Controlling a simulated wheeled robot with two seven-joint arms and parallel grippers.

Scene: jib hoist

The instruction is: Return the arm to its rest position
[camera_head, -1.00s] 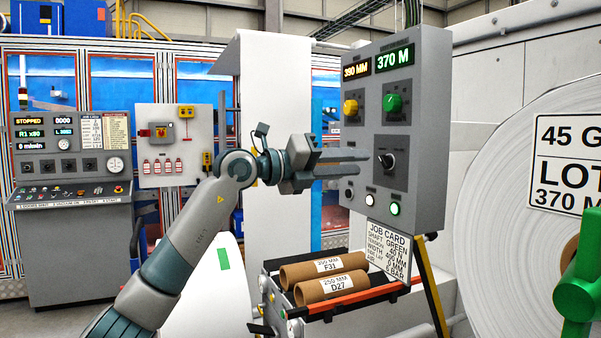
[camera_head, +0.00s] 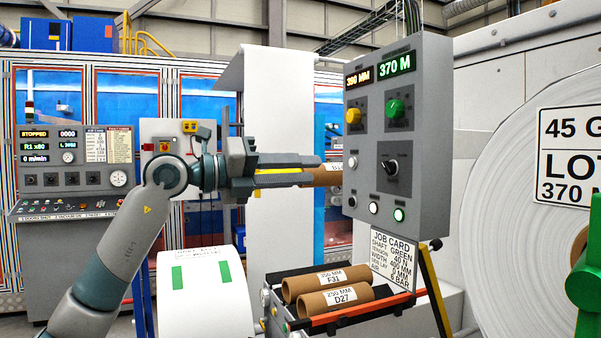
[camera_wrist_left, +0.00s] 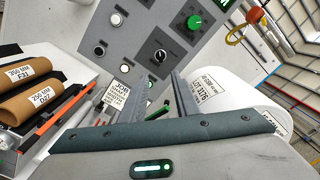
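My left arm (camera_head: 118,245) comes in from the lower left, bent at the elbow. Its gripper (camera_head: 312,170) points right at mid-height, left of the grey control box (camera_head: 425,150) and apart from it. The fingers are parted. In the left wrist view a gap shows between the two dark fingers (camera_wrist_left: 165,108), with nothing held. The control box has a yellow knob (camera_head: 353,116), a green knob (camera_head: 394,108), a black rotary switch (camera_head: 390,167) and several buttons. Its displays read 390 MM and 370 M. My right gripper is not in view.
Brown tubes (camera_head: 325,278) lie in a rack below the control box. Another brown tube (camera_head: 326,176) shows behind my fingertips. A large white roll (camera_head: 500,180) stands at the right. A console (camera_head: 70,235) stands at the left, a white roll (camera_head: 205,300) in front.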

